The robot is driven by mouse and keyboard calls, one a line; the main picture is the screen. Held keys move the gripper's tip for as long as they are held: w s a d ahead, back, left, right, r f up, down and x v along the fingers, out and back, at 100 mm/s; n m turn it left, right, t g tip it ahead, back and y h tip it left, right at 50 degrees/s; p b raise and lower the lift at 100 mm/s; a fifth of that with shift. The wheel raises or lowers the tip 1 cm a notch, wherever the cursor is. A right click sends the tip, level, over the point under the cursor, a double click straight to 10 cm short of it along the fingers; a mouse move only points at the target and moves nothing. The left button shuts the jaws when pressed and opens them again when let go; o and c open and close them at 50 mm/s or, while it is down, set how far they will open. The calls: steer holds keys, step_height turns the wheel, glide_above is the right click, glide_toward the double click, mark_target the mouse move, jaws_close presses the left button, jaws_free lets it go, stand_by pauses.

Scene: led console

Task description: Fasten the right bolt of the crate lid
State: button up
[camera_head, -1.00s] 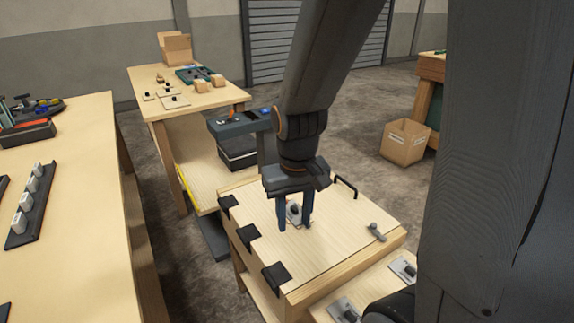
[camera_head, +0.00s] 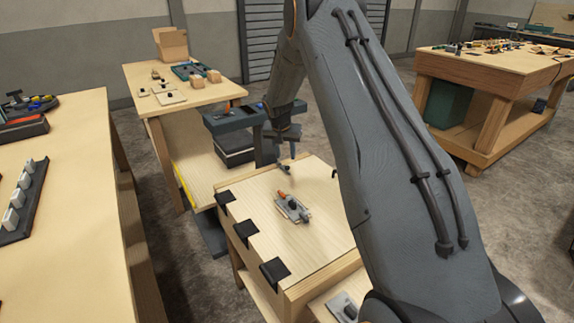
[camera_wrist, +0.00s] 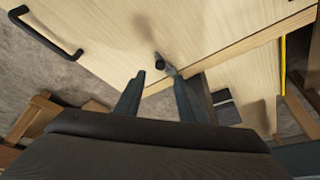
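The pale wooden crate lid (camera_head: 262,220) shows in the head view, with black hinges along its left side; my arm covers its right part. My gripper (camera_head: 280,156) hangs over the lid's back edge. In the wrist view my gripper (camera_wrist: 158,92) has its two dark fingers apart, with nothing held between them. A small grey bolt with a black knob (camera_wrist: 160,64) lies near the lid's edge, just beyond the fingertips and roughly between their lines. This bolt (camera_head: 283,165) is small and partly unclear in the head view. The lid's front bolt is hidden behind my arm.
A grey plate with an orange-tipped part (camera_head: 291,207) lies mid-lid. A dark stand (camera_head: 237,120) stands close behind the crate. A workbench (camera_head: 70,165) runs along the left.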

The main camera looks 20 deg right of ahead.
mark_target(287, 167)
steer(key=shift+p+x, duration=0.7)
steer(key=shift+x, duration=3)
jaws_close()
